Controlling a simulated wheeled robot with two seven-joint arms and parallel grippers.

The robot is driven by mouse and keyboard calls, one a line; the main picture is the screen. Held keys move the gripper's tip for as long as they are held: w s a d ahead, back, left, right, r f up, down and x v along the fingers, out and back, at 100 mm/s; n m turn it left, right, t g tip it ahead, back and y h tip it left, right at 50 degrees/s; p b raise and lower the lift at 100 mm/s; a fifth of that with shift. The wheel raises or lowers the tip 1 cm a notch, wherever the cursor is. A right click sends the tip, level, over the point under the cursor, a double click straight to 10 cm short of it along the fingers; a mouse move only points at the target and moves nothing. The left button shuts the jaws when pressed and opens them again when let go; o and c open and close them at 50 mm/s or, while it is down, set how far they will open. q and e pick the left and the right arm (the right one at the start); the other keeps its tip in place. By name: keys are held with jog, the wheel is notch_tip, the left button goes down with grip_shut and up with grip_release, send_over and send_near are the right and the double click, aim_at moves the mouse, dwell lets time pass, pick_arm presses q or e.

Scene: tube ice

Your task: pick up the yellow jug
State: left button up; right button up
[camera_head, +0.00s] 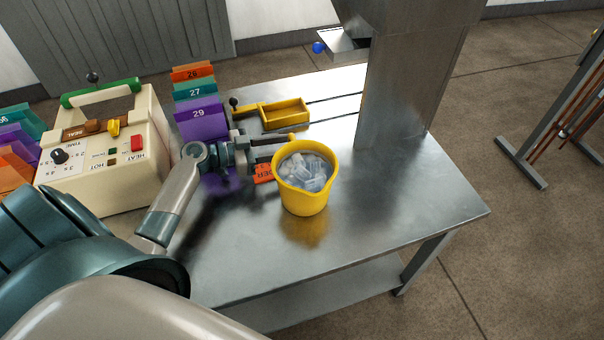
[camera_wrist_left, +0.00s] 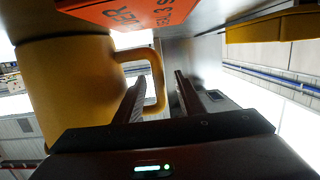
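The yellow jug (camera_head: 304,200) stands upright on the metal table, filled with clear ice pieces (camera_head: 306,172). In the left wrist view the jug (camera_wrist_left: 70,90) is at the left, with its handle (camera_wrist_left: 157,75) reaching toward the fingers. My left gripper (camera_head: 277,151) is at the jug's left side, on the handle side. In the wrist view its two fingers (camera_wrist_left: 160,90) are apart, with the outer part of the handle showing between them. I cannot tell whether they touch it. My right gripper is not in view.
A metal column (camera_head: 410,90) rises behind the jug to the right. A yellow tray (camera_head: 285,113), numbered holders (camera_head: 202,118) and a cream heat sealer (camera_head: 105,150) stand behind and left. The table's front right is clear.

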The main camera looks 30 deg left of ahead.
pick_arm(q)
jog(key=shift+w+d+r+p, duration=0.25)
jog(key=shift+w+d+p, duration=0.5)
jog(key=shift+p, duration=0.4)
jog(key=shift+p+x, duration=0.6)
jog(key=shift+x, duration=0.35)
jog(key=shift+w+d+f, duration=0.25)
jog(key=shift+w+d, duration=0.15)
jog(key=shift+w, duration=0.1)
jog(key=shift+c, duration=0.3)
grip_shut()
jog(key=shift+r, duration=0.15)
